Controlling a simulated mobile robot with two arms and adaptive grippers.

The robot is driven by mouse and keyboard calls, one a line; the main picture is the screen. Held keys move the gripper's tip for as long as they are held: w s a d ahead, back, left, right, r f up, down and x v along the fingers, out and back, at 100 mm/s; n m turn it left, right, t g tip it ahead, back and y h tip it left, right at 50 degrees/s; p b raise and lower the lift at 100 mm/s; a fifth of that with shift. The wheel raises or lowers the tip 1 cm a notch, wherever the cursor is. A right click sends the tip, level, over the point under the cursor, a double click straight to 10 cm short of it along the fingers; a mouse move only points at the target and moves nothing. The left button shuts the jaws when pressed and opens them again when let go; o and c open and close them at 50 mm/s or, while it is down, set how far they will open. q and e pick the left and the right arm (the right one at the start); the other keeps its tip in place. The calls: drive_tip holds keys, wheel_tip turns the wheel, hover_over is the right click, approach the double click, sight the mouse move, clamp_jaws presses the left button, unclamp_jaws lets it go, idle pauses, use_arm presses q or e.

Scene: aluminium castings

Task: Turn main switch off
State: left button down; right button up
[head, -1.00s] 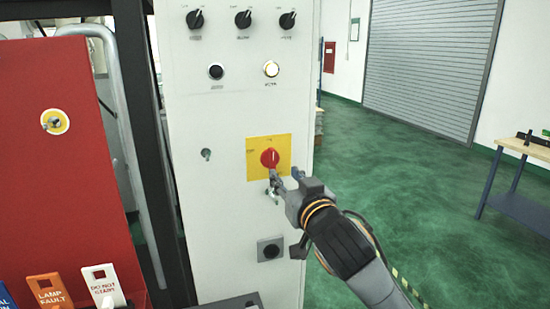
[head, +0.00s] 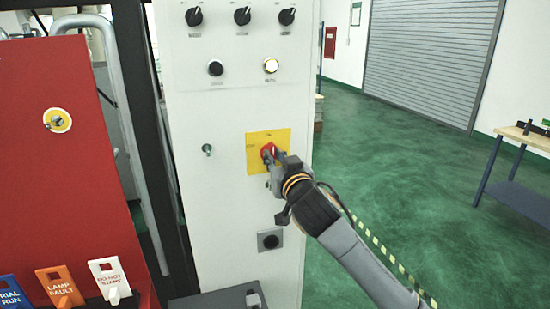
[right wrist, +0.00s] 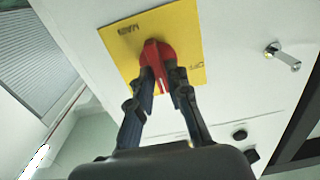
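The main switch is a red rotary knob (head: 267,150) on a yellow plate (head: 254,161), set in the front of a white cabinet. Its white mark points up in the head view. My right gripper (head: 273,157) is at the knob, with its fingers on either side of it. In the right wrist view the red knob (right wrist: 155,59) sits between the two dark fingertips (right wrist: 164,88) in front of the yellow plate (right wrist: 188,37). The fingers are apart; I cannot tell whether they touch the knob. My left gripper is not in view.
The white cabinet (head: 222,230) also carries black selector knobs (head: 242,16), a lit button (head: 270,65) and a key lock (head: 207,149). A red panel (head: 60,180) with tags stands at left.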

clamp_jaws()
drive_tip(key=shift+n, duration=0.3)
drive_tip(key=n+p, duration=0.2)
drive_tip(key=n, duration=0.3)
drive_tip(key=shift+a, duration=0.15)
drive_tip(key=n+p, duration=0.1)
drive_tip(key=n, duration=0.2)
drive_tip(key=n+p, duration=0.1)
drive_tip(key=n, duration=0.2)
drive_tip(key=shift+a+f, duration=0.1)
drive_tip(key=shift+f, duration=0.1)
drive_tip(key=shift+n, duration=0.3)
drive_tip(key=o, duration=0.6)
unclamp_jaws()
